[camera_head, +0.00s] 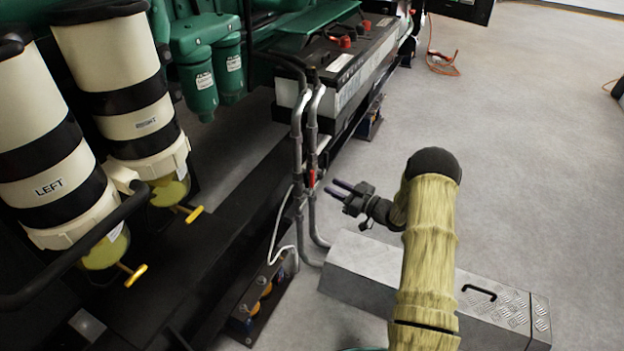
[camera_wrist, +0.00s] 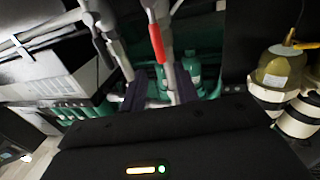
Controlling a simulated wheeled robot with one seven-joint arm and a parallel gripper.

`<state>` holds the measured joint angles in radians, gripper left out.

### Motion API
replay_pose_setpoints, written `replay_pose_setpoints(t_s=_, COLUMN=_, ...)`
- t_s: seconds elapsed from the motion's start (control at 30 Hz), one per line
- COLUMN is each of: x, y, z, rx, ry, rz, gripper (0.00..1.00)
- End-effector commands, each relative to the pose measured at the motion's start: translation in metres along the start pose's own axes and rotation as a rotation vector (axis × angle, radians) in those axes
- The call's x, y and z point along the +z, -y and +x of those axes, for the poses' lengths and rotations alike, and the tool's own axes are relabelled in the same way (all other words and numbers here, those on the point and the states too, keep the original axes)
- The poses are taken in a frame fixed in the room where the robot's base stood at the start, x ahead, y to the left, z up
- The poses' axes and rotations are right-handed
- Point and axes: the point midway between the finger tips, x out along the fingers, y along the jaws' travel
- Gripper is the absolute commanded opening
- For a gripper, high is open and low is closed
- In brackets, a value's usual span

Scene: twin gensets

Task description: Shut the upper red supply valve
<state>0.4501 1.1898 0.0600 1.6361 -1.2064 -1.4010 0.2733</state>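A red valve lever (camera_head: 311,178) sits on the right of two grey vertical pipes beside the battery box. It stands roughly in line with its pipe. The same red lever shows in the wrist view (camera_wrist: 158,47), in front of and between my fingers. My gripper (camera_head: 335,187) is to the right of the lever, fingers pointing left at it, with a gap between. In the wrist view my gripper (camera_wrist: 160,90) has its two dark fingers apart with nothing held. A dark lever (camera_wrist: 103,47) is on the neighbouring pipe. Only one red lever is distinguishable.
A metal toolbox (camera_head: 430,290) lies on the floor below my arm. The battery box (camera_head: 345,65) is behind the pipes. Two banded filters, one labelled LEFT (camera_head: 45,165), stand at left. A white cable (camera_head: 276,225) runs down by the pipes. The floor at right is open.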

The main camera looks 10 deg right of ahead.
Motion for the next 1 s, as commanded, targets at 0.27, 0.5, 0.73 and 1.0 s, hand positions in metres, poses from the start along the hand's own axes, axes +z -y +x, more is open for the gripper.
replay_pose_setpoints(t_s=0.27, x=0.002, y=0.001, z=0.051, rx=-0.003, ry=-0.002, rz=-0.001, gripper=0.31)
replay_pose_setpoints(t_s=0.5, x=0.002, y=0.001, z=0.086, rx=-0.002, ry=-0.001, rz=-0.001, gripper=0.31)
replay_pose_setpoints(t_s=0.73, x=0.000, y=0.000, z=0.095, rx=0.001, ry=0.000, rz=0.001, gripper=0.31)
replay_pose_setpoints(t_s=1.0, x=0.000, y=0.000, z=0.095, rx=0.000, ry=0.000, rz=0.001, gripper=0.11)
